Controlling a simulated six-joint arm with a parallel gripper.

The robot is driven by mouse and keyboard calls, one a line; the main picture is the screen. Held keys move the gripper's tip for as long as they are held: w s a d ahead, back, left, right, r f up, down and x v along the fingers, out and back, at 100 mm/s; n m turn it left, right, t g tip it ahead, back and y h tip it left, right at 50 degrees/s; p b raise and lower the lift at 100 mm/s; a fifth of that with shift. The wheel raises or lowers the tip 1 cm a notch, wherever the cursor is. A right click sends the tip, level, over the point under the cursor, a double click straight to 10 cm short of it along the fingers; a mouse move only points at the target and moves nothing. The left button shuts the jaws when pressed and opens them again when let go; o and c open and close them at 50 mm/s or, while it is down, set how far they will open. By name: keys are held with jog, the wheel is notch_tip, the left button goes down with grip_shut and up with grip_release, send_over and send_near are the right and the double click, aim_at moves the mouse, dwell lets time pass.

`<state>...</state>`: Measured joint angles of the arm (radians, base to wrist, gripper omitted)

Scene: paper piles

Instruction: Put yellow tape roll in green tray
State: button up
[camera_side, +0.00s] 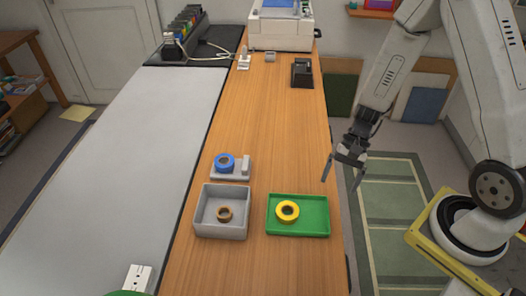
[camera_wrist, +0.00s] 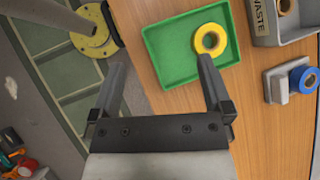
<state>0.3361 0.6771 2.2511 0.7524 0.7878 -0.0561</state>
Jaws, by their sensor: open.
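The yellow tape roll (camera_side: 287,211) lies flat inside the green tray (camera_side: 317,228), left of the tray's middle in the side view. In the wrist view the yellow roll (camera_wrist: 210,39) rests on the floor of the green tray (camera_wrist: 168,62). My gripper (camera_side: 341,181) is open and empty, fingers pointing down, in the air off the right edge of the wooden bench. It is apart from the roll and the tray. The wrist view shows both fingers (camera_wrist: 160,75) spread wide, with nothing between them touching.
A grey bin (camera_side: 200,225) holding a brown tape roll (camera_side: 224,214) stands left of the tray. Behind it, a blue tape roll (camera_side: 225,162) sits on a grey holder (camera_side: 245,170). A black device (camera_side: 301,73) and a printer (camera_side: 281,28) stand farther back. The bench middle (camera_side: 265,120) is clear.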

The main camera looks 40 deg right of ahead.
notch_tip(320, 180, up, 12)
jog(key=w+n+t+h, duration=0.1)
jog(key=n+t+h, duration=0.3)
jog(key=n+h, duration=0.3)
jog(key=shift+a+f+n+t, duration=0.2)
jog(key=shift+n+t, duration=0.2)
jog(key=shift+n, duration=1.7)
